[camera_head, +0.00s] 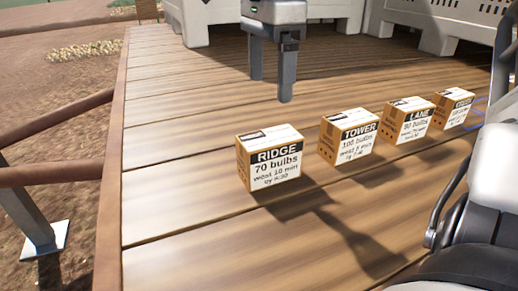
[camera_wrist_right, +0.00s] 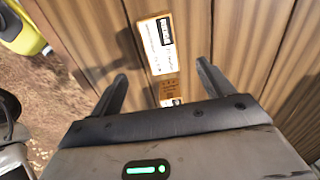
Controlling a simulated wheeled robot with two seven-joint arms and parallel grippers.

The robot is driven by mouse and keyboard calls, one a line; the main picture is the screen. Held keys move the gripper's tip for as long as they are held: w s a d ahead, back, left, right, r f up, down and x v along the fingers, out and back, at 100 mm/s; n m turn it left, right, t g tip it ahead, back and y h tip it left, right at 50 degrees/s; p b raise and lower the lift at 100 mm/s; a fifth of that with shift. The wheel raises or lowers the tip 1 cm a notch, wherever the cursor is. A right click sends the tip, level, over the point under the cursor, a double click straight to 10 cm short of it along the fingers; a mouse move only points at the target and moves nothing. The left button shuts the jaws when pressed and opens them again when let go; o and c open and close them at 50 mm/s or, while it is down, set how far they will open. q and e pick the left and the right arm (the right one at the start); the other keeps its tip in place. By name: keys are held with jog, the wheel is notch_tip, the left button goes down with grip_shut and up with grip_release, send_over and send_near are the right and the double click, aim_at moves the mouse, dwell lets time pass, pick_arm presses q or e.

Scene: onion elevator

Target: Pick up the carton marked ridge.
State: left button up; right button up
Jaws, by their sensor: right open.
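The carton marked RIDGE (camera_head: 270,160) is a small brown box with a white label reading 70 bulbs. In the head view it stands upright on the wooden deck, leftmost in a row of similar cartons. My right gripper (camera_head: 271,92) is open and empty, pointing down above the deck, higher in the picture than the carton and apart from it. In the right wrist view, a labelled carton (camera_wrist_right: 157,45) lies between and beyond the open fingers (camera_wrist_right: 161,76); its text is too blurred to read. My left gripper is out of view.
The TOWER carton (camera_head: 348,138) stands close right of RIDGE, then the LANE carton (camera_head: 409,122) and a fourth carton (camera_head: 454,110) with an unclear name. Pale crates (camera_head: 440,25) stand at the back. Left of RIDGE, the deck (camera_head: 170,190) is clear up to its edge and brown rails (camera_head: 50,172).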

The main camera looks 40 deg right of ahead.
send_over(270, 136)
jog(key=f, duration=0.6)
jog(key=shift+s+a+f, duration=0.1)
jog(key=shift+a+f, duration=0.15)
jog(key=shift+f, duration=0.1)
jog(key=shift+f+p, duration=0.3)
jog(key=shift+f, duration=0.55)
jog(key=f, duration=0.3)
jog(key=shift+d+f+p, duration=0.2)
jog(key=shift+f+p, duration=0.15)
jog(key=shift+p, duration=0.05)
jog(key=shift+f, duration=0.35)
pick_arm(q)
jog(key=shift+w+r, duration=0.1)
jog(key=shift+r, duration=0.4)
pick_arm(e)
jog(key=c, duration=1)
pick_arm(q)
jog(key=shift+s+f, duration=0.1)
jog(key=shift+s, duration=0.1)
pick_arm(e)
jog(key=c, duration=0.4)
jog(key=shift+r, duration=0.1)
